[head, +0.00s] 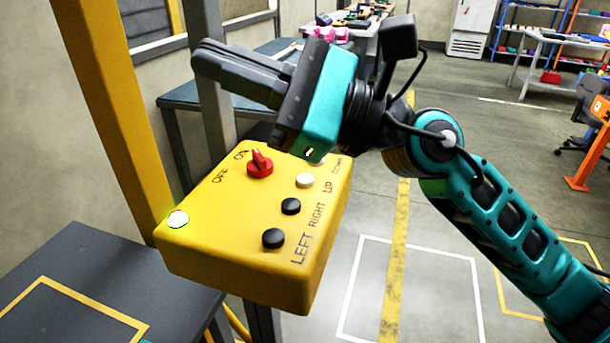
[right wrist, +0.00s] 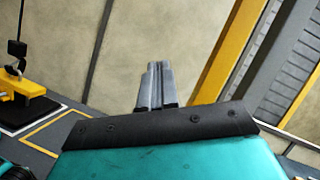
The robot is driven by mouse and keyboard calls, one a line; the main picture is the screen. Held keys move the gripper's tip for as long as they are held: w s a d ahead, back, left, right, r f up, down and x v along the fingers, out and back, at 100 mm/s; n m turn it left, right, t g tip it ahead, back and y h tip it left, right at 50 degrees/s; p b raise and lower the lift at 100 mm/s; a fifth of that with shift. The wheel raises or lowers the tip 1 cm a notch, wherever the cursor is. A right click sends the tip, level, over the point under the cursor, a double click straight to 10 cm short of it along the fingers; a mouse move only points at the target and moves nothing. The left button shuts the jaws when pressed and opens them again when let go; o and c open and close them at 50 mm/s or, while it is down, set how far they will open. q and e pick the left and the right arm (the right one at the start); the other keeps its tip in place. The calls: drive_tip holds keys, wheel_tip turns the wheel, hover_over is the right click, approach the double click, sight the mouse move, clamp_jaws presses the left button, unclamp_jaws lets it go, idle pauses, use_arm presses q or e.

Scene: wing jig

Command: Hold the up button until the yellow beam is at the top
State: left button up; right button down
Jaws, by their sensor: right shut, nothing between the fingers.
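The yellow control box (head: 215,255) is in the middle of the head view. The pale UP button (head: 305,180) shows on its top face, clear of my fingers. My right gripper (head: 204,62) is shut and empty, raised above the box's far side with its fingers pointing left. It touches no button that I can see. Its fingers also show in the right wrist view (right wrist: 154,70). A yellow block under a hook (right wrist: 22,86) is at the left of the right wrist view; I cannot tell whether it is the yellow beam. My left gripper is not in view.
The box also carries black RIGHT (head: 291,206) and LEFT (head: 273,238) buttons, a red OFF/ON knob (head: 260,164) and a white lamp (head: 178,219). The button by the DOWN label is partly hidden by my gripper. A yellow post (head: 105,90) stands behind.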

drive_tip(key=w+f+n+h, duration=0.3)
drive_tip(key=f+n+h, duration=0.3)
drive_tip(key=n+h, duration=0.35)
drive_tip(key=w+d+n+t+h, duration=0.3)
drive_tip(key=w+d+t+h, duration=0.1)
drive_tip(key=w+d+h, duration=0.2)
drive_tip(key=shift+w+d+f, duration=0.3)
drive_tip(key=shift+w+d, duration=0.5)
drive_tip(key=shift+w, duration=0.15)
